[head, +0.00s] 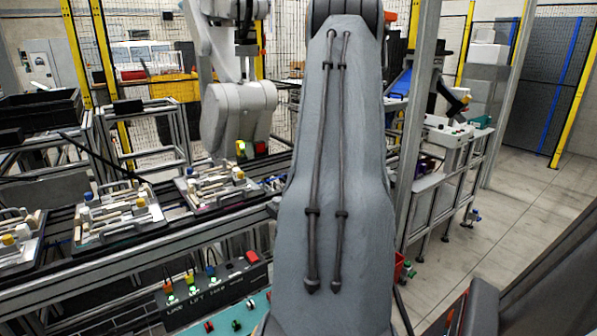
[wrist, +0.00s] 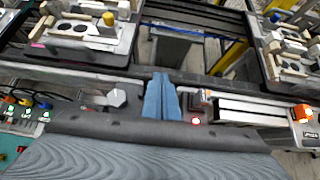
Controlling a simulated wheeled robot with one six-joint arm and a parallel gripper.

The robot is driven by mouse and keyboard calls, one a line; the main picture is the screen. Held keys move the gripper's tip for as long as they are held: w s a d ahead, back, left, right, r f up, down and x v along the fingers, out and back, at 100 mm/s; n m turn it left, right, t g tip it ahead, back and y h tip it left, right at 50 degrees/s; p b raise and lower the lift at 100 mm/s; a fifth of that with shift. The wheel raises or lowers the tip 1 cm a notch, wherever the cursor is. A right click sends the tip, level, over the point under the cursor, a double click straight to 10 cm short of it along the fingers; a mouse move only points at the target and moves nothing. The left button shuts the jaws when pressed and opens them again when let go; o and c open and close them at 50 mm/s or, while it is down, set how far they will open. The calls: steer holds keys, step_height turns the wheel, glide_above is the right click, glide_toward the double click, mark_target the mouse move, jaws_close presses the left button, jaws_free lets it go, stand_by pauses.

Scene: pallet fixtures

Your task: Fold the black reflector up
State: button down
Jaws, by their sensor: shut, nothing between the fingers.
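My gripper (wrist: 161,80) shows in the wrist view as two blue fingers side by side, shut and empty. It points at the dark conveyor rail (wrist: 85,72), between two pallets. A small dark block with reddish parts (wrist: 198,98) is just right of the fingers; I cannot tell whether it is the black reflector. A pale angular plate (wrist: 117,97) is to the left of the fingers. I cannot make out the black reflector for certain in either view. In the head view my grey arm fills the middle and hides my gripper and the rail behind it.
Pallets with fixtures (head: 118,216) stand along the conveyor at left; another pallet (wrist: 88,28) is at upper left in the wrist view. A button panel (head: 213,290) is at the conveyor's front. A white robot arm (head: 237,110) hangs behind.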

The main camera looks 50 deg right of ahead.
steer(key=s+a+r+b, duration=0.1)
steer(key=s+r, duration=0.4)
steer(key=r, duration=0.4)
steer(key=shift+s+r+b, duration=0.4)
